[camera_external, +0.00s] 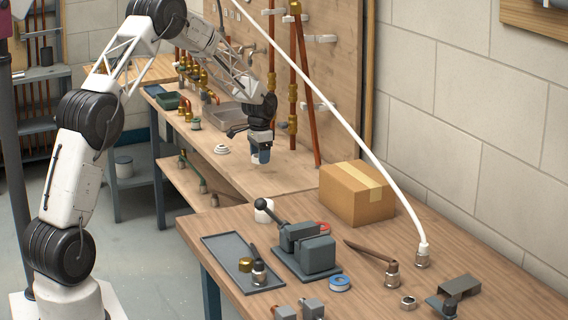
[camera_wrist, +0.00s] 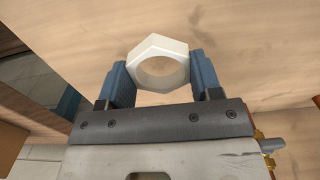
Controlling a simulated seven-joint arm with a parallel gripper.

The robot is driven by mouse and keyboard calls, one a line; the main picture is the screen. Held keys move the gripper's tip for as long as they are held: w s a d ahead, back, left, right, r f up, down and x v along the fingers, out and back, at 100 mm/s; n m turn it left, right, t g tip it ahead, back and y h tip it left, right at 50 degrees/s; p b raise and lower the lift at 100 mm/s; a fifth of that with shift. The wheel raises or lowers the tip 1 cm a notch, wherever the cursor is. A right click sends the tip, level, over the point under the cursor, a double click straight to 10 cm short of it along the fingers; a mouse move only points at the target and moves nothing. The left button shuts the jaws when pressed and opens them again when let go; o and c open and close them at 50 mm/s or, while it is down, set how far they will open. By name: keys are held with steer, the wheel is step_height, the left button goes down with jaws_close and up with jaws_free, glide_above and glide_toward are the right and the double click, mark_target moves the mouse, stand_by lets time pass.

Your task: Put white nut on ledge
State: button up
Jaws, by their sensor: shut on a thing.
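The white nut (camera_wrist: 158,64) is a hexagonal ring, held between the two blue fingers of my gripper (camera_wrist: 160,82) in the wrist view. In the external view my gripper (camera_external: 260,156) points down, with a bit of the white nut (camera_external: 255,159) showing at the fingertips. The gripper is shut on the nut and is over the wooden surface (camera_external: 285,177) under the pipe board, which looks like the ledge. The gap between nut and wood is hard to judge.
A white fitting (camera_external: 222,149), a grey tray (camera_external: 237,116) and brass-ended pipes stand on the back surface. Upright copper pipes (camera_external: 305,90) rise behind the gripper. The front table holds a cardboard box (camera_external: 357,194), a grey vise (camera_external: 305,248) and a white hose (camera_external: 350,135).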

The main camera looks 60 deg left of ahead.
glide_above(271, 167)
steer(key=shift+w+a+f, duration=0.1)
steer(key=shift+f, duration=0.2)
steer(key=shift+f, duration=0.15)
stand_by(0.3)
steer(key=shift+f, duration=1.65)
steer(key=shift+f, duration=0.1)
steer(key=o, duration=0.9)
step_height(271, 167, up, 12)
